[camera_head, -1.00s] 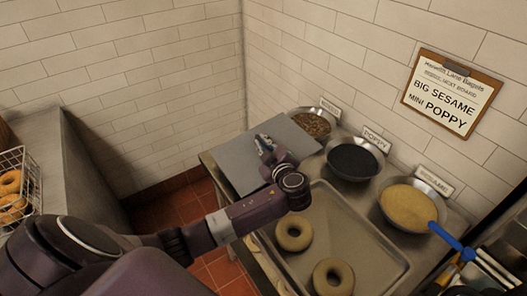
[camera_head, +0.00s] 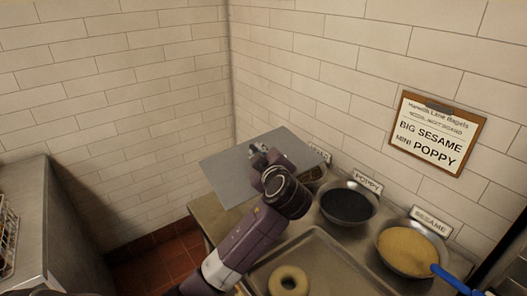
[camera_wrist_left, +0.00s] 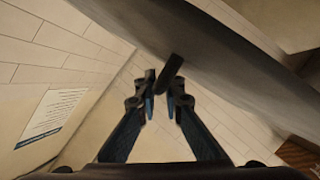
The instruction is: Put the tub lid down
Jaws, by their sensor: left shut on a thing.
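The tub lid (camera_head: 222,172) is a flat grey rectangular plate in the head view, raised over the back left end of the counter. In the left wrist view the lid (camera_wrist_left: 215,45) crosses the top right, with a short dark handle (camera_wrist_left: 171,72). My left gripper (camera_head: 260,152) is over the middle of the lid and shut on its handle. The gripper's two fingers (camera_wrist_left: 162,82) show on either side of the handle in the left wrist view. What lies directly beneath the lid is hidden. My right gripper is not in view.
A poppy bowl (camera_head: 348,203) and a sesame bowl (camera_head: 408,250) stand along the wall. A third bowl (camera_head: 313,180) is mostly hidden by lid and arm. A tray (camera_head: 325,262) with a bagel (camera_head: 289,281) lies in front. A blue handle (camera_head: 452,279) sticks out at right.

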